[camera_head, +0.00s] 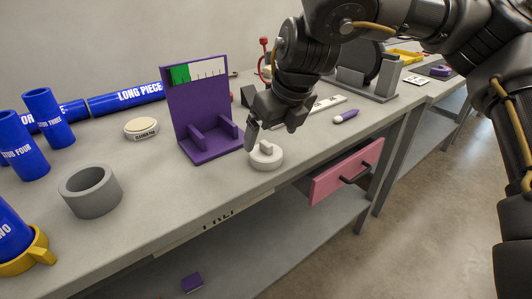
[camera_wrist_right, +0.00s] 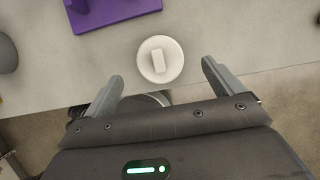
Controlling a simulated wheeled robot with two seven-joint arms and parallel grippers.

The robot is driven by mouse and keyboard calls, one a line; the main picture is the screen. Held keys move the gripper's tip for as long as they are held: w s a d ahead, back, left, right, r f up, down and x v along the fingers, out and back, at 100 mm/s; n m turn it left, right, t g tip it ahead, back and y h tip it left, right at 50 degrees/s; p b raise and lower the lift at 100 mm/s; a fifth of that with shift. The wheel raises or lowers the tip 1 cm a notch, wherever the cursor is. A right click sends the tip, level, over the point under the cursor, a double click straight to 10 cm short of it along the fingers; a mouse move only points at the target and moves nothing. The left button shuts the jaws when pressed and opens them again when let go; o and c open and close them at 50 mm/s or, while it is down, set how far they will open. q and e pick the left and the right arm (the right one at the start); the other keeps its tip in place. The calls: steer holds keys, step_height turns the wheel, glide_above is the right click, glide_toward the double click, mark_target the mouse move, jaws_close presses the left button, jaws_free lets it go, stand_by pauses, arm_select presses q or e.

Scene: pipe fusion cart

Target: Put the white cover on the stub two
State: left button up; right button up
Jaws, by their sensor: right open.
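The white cover (camera_head: 266,156), a round disc with a raised grip bar, lies on the grey bench near its front edge. My right gripper (camera_head: 268,127) is open and empty just above it. In the right wrist view, the cover (camera_wrist_right: 161,60) sits just beyond and between the two open fingertips (camera_wrist_right: 162,75), apart from both. A blue stub (camera_head: 12,232) at the lower left, cut off by the picture edge, has partly readable lettering that may end "WO"; a yellow collar (camera_head: 28,262) is around its base. My left gripper is not in view.
A purple stand (camera_head: 205,120) is close behind the cover. A grey ring (camera_head: 90,192), a cleaner pad (camera_head: 141,128), stub three (camera_head: 48,117) and stub four (camera_head: 22,145) stand to the left. A pink drawer (camera_head: 345,172) is below the bench. Bench between ring and cover is clear.

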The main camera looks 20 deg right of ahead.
mark_target(267, 144)
steer(key=x, duration=0.5)
steer(key=shift+w+f, duration=0.1)
steer(key=shift+w, duration=0.05)
steer(key=c, duration=1)
